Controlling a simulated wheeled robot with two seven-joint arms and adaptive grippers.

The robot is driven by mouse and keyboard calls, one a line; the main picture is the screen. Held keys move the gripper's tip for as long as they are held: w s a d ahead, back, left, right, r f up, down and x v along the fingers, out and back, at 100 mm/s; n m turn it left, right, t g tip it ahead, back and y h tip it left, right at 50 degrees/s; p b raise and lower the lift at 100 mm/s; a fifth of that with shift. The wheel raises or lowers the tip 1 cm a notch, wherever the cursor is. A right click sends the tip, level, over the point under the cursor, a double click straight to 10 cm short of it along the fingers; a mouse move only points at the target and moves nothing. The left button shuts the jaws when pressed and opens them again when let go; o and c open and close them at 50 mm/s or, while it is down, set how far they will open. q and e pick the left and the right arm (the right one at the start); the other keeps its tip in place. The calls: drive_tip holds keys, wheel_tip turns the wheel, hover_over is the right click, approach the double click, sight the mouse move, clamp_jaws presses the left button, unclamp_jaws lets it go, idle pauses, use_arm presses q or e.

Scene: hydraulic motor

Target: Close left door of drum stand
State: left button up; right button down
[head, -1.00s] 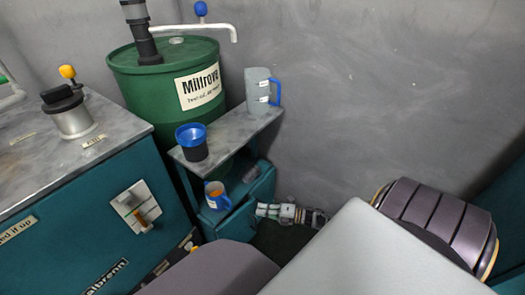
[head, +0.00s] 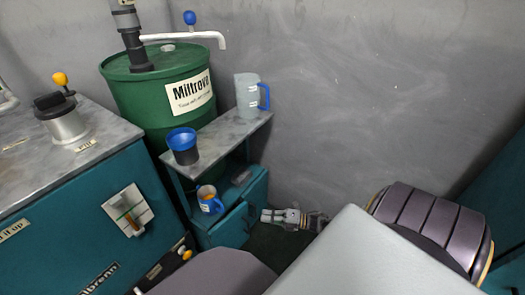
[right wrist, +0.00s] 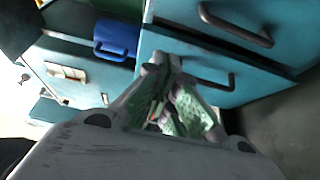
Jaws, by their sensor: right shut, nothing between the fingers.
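The drum stand (head: 228,142) is teal with a grey top and stands against the wall beside the green drum (head: 150,105). Its low front shows the left door (head: 230,229) and right door (head: 257,193), with a dark line between them. In the right wrist view, two teal panels with dark handles show, one nearer my fingers (right wrist: 205,82) and one above it (right wrist: 245,25). I cannot tell how far the left door stands open. My right gripper (head: 266,215) is shut and empty, low and just right of the stand's front. It also shows in the right wrist view (right wrist: 165,68). My left gripper is out of view.
A grey-blue jug (head: 247,97) and a blue-rimmed cup (head: 184,147) stand on the stand's top. A blue mug (head: 209,199) sits on the lower shelf. A teal cabinet (head: 75,235) is close on the left. The grey wall (head: 360,100) bounds the back.

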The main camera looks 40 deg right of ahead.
drive_tip(key=w+d+v, duration=0.1)
drive_tip(key=v, duration=0.5)
drive_tip(key=shift+s+d, duration=0.2)
